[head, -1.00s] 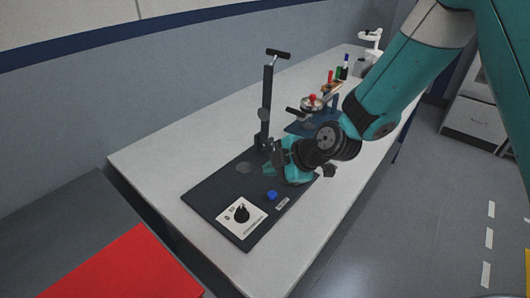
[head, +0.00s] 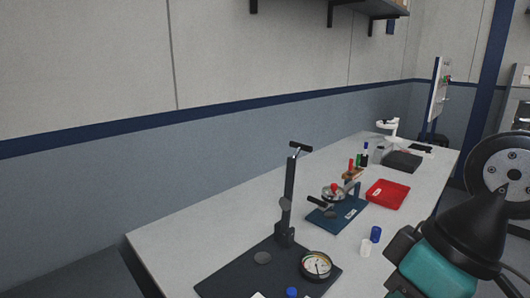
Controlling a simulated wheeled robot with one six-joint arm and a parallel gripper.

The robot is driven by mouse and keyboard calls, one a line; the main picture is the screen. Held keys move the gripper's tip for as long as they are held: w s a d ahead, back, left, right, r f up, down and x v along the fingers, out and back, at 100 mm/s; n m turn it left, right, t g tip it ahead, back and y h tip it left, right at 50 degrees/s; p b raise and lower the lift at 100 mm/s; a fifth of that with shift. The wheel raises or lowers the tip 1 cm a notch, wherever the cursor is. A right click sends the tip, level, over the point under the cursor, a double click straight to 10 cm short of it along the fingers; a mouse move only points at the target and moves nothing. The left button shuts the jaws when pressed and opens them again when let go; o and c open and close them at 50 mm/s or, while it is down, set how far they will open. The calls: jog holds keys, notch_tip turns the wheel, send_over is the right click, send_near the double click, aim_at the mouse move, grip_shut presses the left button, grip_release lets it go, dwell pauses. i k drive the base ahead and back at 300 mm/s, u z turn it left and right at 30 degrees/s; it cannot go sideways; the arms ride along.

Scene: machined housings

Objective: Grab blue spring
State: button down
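A small blue cylinder (head: 375,234) stands upright on the white bench, just behind a small white cylinder (head: 365,247). It is the likeliest blue spring, but coils are too small to make out. Another small blue piece (head: 291,293) sits on the black baseplate at the bottom edge. My gripper (head: 394,267), teal and black, is at the lower right, in front of and to the right of the white cylinder in the picture. It is cut off by the frame's bottom edge, and its finger opening is not clear. I see nothing held.
A black stand (head: 290,195) rises from its baseplate (head: 225,280), with a round dial gauge (head: 316,265) beside it. Behind are a dark blue fixture plate (head: 325,216), a red tray (head: 388,194) and a white device (head: 388,128). Bare bench (head: 185,232) lies at left.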

aim_at(373, 235)
jog(key=z, duration=0.4)
jog(key=k, duration=0.3)
jog(key=z, duration=0.8)
jog(key=i, duration=1.45)
jog(key=u, duration=0.45)
